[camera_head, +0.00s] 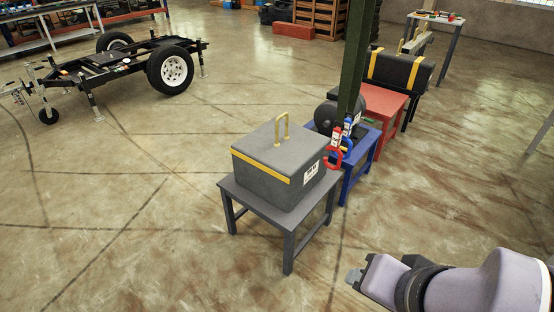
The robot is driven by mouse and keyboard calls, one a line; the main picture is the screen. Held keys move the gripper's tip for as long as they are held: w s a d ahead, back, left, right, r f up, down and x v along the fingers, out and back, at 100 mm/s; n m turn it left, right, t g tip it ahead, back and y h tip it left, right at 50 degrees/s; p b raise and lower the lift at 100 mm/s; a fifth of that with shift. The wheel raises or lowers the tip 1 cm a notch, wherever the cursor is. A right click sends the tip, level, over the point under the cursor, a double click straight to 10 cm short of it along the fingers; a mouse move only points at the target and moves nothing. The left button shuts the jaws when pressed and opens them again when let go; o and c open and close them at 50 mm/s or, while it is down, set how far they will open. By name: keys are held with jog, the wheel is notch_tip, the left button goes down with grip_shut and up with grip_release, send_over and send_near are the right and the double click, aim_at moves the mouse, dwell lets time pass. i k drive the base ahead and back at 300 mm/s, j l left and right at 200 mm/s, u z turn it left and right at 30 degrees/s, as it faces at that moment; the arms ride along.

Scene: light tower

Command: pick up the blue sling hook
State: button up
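The blue sling hook (347,127) is small in the view, right of the middle, in front of the dark green post (355,60). It hangs upright next to a red hook (335,147), above the gap between the grey table and the blue table. Its lower part is hard to make out. My gripper (353,277) is at the lower right, in front of the grey table and well apart from the hooks. Its fingers are seen side-on, so I cannot tell whether they are open or shut. I see nothing held in it.
A grey box (262,180) with a yellow handle stands on the grey table (280,217). The blue table (361,152), red table (382,102) and a black case (396,68) stand behind. A wheeled trailer frame (105,68) is at upper left.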

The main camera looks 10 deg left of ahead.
aim_at(348, 122)
jog(key=i+l+u, duration=0.4)
jog(key=i+l, duration=0.3)
jog(key=i, duration=0.15)
jog(key=i+l+u, duration=0.4)
jog(key=i+l, duration=0.3)
jog(key=l, duration=0.25)
